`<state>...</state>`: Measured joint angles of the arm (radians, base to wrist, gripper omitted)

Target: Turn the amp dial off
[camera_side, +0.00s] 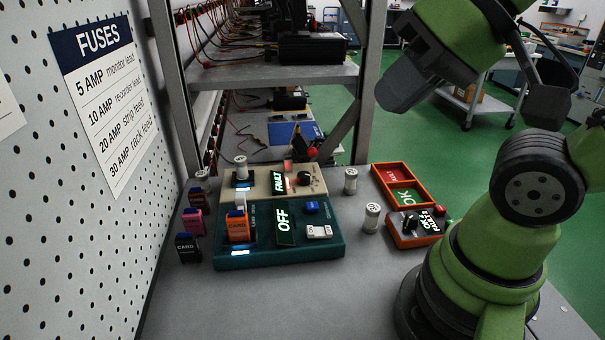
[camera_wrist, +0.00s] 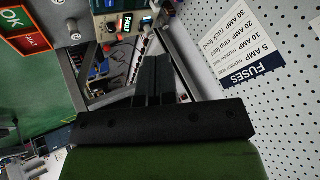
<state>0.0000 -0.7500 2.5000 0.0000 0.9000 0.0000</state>
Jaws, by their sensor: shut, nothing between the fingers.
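A beige unit (camera_side: 262,188) with a lit FAULT display (camera_side: 279,179) stands at the back of the grey bench. A small dark round knob (camera_side: 304,178) sits on its right part, beside the display; it looks like the dial, but its label and pointer are too small to read. In the wrist view, the FAULT display (camera_wrist: 126,23) shows at the top, with part of the unit around it. My gripper (camera_side: 391,103) is high above the bench, right of the unit and well apart from it. In the wrist view, its dark fingers (camera_wrist: 153,62) are together and empty.
A teal unit (camera_side: 330,250) with a lit OFF display stands in front. Card modules (camera_side: 188,248) stand to its left, white cylindrical fuses (camera_side: 371,218) to its right. An orange OK/FAULT tray (camera_side: 376,176) and small orange tester (camera_side: 402,241) lie farther right. A metal rack (camera_side: 365,100) rises behind.

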